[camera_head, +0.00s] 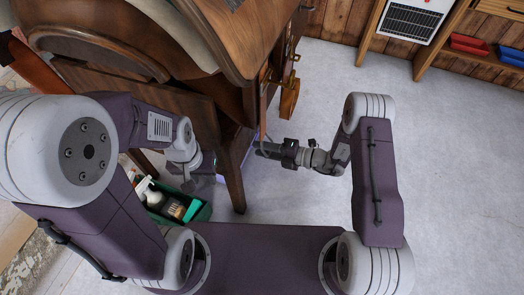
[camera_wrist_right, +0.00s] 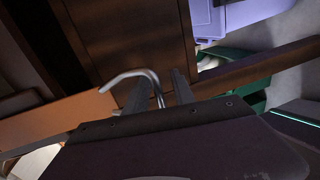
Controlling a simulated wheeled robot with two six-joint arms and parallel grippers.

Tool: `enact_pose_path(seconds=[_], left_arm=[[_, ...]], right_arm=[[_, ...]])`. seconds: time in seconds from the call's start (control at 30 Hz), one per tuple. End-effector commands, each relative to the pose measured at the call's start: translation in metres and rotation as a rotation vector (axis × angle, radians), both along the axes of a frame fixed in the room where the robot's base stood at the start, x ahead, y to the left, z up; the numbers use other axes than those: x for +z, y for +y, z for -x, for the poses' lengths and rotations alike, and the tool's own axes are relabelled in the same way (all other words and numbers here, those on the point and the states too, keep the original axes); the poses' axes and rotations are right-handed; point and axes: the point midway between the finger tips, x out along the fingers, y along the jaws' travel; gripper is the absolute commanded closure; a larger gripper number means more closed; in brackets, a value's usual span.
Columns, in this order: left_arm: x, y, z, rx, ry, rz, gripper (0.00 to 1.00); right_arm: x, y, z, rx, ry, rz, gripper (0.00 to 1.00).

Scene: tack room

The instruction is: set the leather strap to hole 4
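An orange-brown strap (camera_head: 263,112) hangs beside the wooden saddle rack in the head view; a similar band (camera_wrist_right: 55,122) crosses the right wrist view. Its holes cannot be made out. A bent grey metal hook (camera_wrist_right: 135,77) lies at the band's end, in front of and between my right fingers. My right gripper (camera_head: 262,150) is at the strap's lower end. Its two fingers (camera_wrist_right: 158,90) stand apart in the wrist view, with no clear grip on anything. My left gripper (camera_head: 205,167) is low beside the rack's leg, above a green crate; its fingers are too dark to read.
The wooden rack (camera_head: 232,165) stands close on the left, its leg between my grippers. The green crate (camera_head: 204,212) holds bottles and other items. A lilac box (camera_wrist_right: 240,15) is behind the leg. Shelves with red and blue trays (camera_head: 468,44) are at the back right. The right floor is clear.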

Motion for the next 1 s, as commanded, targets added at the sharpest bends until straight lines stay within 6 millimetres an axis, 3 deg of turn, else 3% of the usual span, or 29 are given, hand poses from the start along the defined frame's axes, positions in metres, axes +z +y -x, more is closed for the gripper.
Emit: enact_pose_path(seconds=[0.2, 0.33, 1.0], left_arm=[[0.0002, 0.0, -0.0001, 0.0, 0.0, 0.0, 0.64], [0.0002, 0.0, -0.0001, 0.0, 0.0, 0.0, 0.64], [0.0002, 0.0, -0.0001, 0.0, 0.0, 0.0, 0.64]], right_arm=[[0.0005, 0.0008, -0.0006, -0.001, 0.0, 0.0, 0.7], [0.0004, 0.0007, -0.0005, 0.0, 0.0, 0.0, 1.0], [0.0004, 0.0006, -0.0003, 0.0, -0.001, 0.0, 1.0]])
